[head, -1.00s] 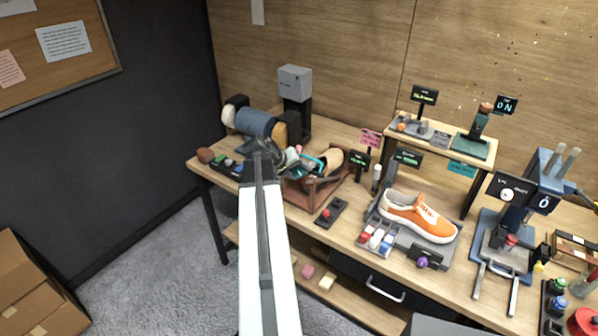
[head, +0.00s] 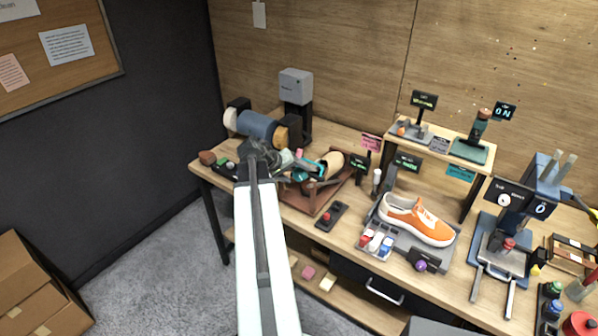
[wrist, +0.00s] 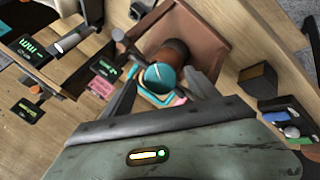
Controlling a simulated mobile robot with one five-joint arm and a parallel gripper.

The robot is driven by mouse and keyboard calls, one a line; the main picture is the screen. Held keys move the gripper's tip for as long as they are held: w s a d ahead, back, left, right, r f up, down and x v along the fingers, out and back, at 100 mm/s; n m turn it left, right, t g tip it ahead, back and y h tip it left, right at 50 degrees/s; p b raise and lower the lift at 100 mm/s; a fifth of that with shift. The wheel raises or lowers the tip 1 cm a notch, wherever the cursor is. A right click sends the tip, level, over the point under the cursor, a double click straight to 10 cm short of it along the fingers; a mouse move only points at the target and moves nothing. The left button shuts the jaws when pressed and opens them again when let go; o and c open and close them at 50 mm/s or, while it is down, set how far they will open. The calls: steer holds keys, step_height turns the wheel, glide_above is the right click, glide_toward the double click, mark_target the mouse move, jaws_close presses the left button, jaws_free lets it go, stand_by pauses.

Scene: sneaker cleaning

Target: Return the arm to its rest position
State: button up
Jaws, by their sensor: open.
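My arm (head: 262,250) reaches up from the bottom of the head view to the left end of the workbench. My gripper (head: 262,150) is at its tip, in front of the blue roller machine (head: 257,124); its fingers are hard to make out there. In the wrist view my gripper (wrist: 165,95) is open, its two dark fingers apart. Beyond them is a brown tray (wrist: 200,30) with a teal ring-shaped item (wrist: 160,78) and a brown cylinder (wrist: 172,52). I see nothing held between the fingers.
An orange sneaker (head: 415,218) rests on a grey stand at the middle of the bench. A small red-button box (head: 331,215) lies left of it. A press-like machine (head: 515,220) stands at the right. Cardboard boxes (head: 35,290) sit on the floor at left.

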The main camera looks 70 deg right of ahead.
steer(key=p+v, duration=0.2)
steer(key=v, duration=0.2)
steer(key=shift+a+r, duration=0.1)
